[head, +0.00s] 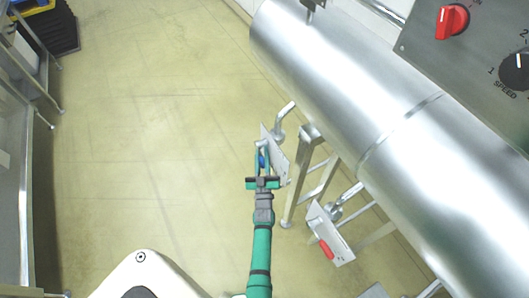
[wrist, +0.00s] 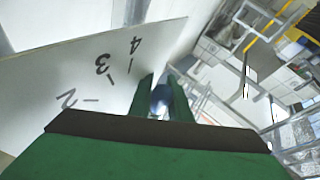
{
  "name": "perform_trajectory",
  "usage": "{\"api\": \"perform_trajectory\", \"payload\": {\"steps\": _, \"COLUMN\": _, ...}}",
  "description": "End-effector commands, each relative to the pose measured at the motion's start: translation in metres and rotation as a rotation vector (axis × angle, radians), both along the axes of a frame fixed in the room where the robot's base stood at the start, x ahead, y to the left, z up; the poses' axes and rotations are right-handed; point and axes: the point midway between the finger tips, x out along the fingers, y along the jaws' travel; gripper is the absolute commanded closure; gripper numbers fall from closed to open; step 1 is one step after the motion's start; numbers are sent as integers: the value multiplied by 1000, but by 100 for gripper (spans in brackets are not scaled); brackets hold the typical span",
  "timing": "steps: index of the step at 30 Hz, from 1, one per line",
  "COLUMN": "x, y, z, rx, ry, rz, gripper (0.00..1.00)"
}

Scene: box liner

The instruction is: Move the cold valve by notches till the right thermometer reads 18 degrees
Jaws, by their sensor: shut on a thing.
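The blue handle of the cold valve (head: 262,160) is in the middle of the head view, in front of a pale plate (head: 276,150) on a pipe. My gripper (head: 263,151) is shut on this handle. In the wrist view the blue handle (wrist: 160,99) is a blurred patch between my two green fingers (wrist: 160,92). The plate (wrist: 60,85) there shows the numerals 2, 3 and 4 with tick marks. The fingers are beside the 4, but I cannot tell which notch the handle points to. No thermometer is seen in either view.
A red valve handle (head: 327,250) sits on another plate to the lower right. A large steel cylinder (head: 370,110) runs across the right, with a grey panel (head: 435,55) carrying a red knob (head: 452,21) and a black speed dial (head: 516,70). The floor (head: 150,140) to the left is clear.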

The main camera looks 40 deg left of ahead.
Motion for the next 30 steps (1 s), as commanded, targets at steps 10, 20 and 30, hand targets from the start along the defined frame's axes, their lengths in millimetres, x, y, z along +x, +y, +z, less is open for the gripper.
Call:
{"api": "perform_trajectory", "payload": {"steps": 10, "x": 0, "y": 0, "z": -1, "rx": -3, "ry": 0, "rz": 0, "gripper": 64}}
{"api": "perform_trajectory", "payload": {"steps": 20, "x": -18, "y": -16, "z": -10, "rx": -4, "ry": 3, "rz": -2, "gripper": 64}}
{"api": "perform_trajectory", "payload": {"steps": 30, "x": -63, "y": -52, "z": -32, "rx": -4, "ry": 3, "rz": -2, "gripper": 64}}
